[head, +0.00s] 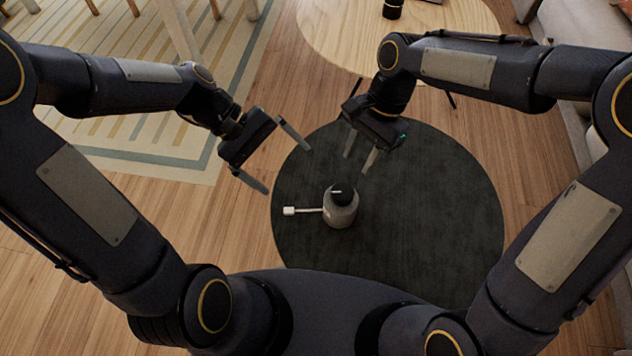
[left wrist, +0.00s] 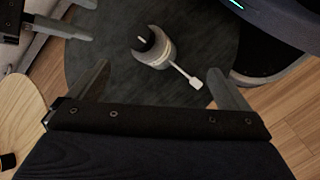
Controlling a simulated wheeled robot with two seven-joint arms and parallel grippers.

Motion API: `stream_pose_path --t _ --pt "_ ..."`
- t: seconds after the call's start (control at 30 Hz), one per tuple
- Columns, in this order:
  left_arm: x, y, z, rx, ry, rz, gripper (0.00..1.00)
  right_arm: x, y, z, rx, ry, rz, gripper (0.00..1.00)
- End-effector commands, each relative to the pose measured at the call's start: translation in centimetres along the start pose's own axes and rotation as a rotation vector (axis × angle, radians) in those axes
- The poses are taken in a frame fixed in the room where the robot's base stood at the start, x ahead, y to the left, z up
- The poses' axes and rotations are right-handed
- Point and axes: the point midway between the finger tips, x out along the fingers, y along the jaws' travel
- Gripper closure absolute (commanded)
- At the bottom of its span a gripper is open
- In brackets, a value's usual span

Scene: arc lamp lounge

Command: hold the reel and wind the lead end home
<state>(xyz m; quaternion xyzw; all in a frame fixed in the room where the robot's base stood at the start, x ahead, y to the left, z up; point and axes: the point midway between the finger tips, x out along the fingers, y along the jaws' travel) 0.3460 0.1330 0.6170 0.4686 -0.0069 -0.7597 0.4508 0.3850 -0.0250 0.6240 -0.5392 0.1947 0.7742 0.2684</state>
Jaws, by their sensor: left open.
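The reel (head: 341,213), a pale grey drum with a black top, stands on a dark round surface (head: 430,215). A thin straight lead reaches out from its left side to a small white lead end (head: 289,211). In the left wrist view the reel (left wrist: 155,55) is beyond the fingers, and the lead end (left wrist: 195,82) points toward the right finger. My left gripper (head: 287,171) is open and empty, up and left of the reel in the head view. My right gripper (head: 356,164) has its fingers apart and is empty, above the reel in the picture. Neither touches the reel.
The dark surface is otherwise bare around the reel. A pale wooden round table (head: 440,25) with a dark object (head: 392,8) on it is at the top. A striped rug (head: 150,100) is at upper left, and a sofa (head: 590,40) is at right.

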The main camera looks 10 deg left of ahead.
Motion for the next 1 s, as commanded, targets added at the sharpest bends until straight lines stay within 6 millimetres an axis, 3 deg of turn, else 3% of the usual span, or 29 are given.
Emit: stream_pose_path --t 0.3,0.5,0.7,1.0 --pt "8.7 1.0 -5.0 -0.366 -0.293 -0.008 0.01 0.0 0.0 0.0 0.000 0.000 0.000 0.64" --pt "12.4 0.8 -6.4 -0.506 -0.393 -0.014 0.01 0.0 0.0 0.0 0.000 0.000 0.000 0.64" --pt "14.1 0.8 -6.5 -0.550 -0.425 -0.018 0.01 0.0 0.0 0.0 0.000 0.000 0.000 0.64" --pt "18.0 1.2 -4.8 -0.549 -0.426 -0.020 0.01 0.0 0.0 0.0 0.000 0.000 0.000 0.64"
